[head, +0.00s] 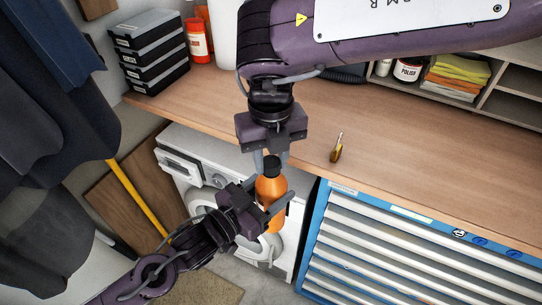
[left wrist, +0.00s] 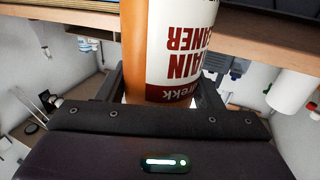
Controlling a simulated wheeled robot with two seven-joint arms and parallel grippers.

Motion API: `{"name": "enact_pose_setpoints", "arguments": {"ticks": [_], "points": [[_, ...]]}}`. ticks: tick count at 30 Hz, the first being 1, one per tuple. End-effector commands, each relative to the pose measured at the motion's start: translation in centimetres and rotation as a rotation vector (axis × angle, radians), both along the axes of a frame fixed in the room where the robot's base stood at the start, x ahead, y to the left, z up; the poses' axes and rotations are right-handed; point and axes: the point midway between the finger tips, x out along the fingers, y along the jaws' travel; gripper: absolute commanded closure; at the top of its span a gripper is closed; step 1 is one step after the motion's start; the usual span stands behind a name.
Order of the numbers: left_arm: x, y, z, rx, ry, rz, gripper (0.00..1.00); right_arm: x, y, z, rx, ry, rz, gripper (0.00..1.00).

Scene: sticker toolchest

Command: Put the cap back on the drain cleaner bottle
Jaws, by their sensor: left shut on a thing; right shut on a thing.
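The orange drain cleaner bottle (head: 270,187) is held upright in front of the workbench edge. My left gripper (head: 268,204) is shut around its body. In the left wrist view the bottle's white label (left wrist: 182,45) sits between the two fingers, its lettering upside down. My right gripper (head: 272,156) comes down from above and is shut on the black cap (head: 272,167). The cap is at the top of the bottle, in line with it. I cannot tell whether the cap is seated on the neck or only touching it; the neck is hidden.
Black cases (head: 150,50) and a red-and-white container (head: 197,40) stand at the back left. A blue tool chest (head: 400,245) is at the right, a white washing machine (head: 185,160) under the bench.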

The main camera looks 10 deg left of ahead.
Motion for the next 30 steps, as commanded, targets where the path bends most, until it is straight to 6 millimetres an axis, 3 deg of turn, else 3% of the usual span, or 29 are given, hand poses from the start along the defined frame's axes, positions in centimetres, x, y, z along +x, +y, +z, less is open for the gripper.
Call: {"name": "enact_pose_setpoints", "arguments": {"ticks": [1, 2, 8, 19, 30], "points": [[0.0, 0.0, 0.3, -0.003, -0.005, 0.0, 1.0, 0.0, 0.0, 0.0, -0.001, 0.0, -0.001, 0.97], [0.0, 0.0, 0.3, -0.003, -0.005, 0.0, 1.0, 0.0, 0.0, 0.0, -0.001, 0.0, -0.001, 0.68], [0.0, 0.0, 0.3, -0.003, -0.005, 0.0, 1.0, 0.0, 0.0, 0.0, -0.001, 0.0, -0.001, 0.44], [0.0, 0.0, 0.3, -0.003, -0.005, 0.0, 1.0, 0.1, 0.0, 0.9, 0.0, -0.003, -0.002, 0.44], [0.0, 0.0, 0.3, -0.003, -0.005, 0.0, 1.0, 0.2, 0.0, 8.2, 0.0, -0.005, -0.003, 0.44]]}}
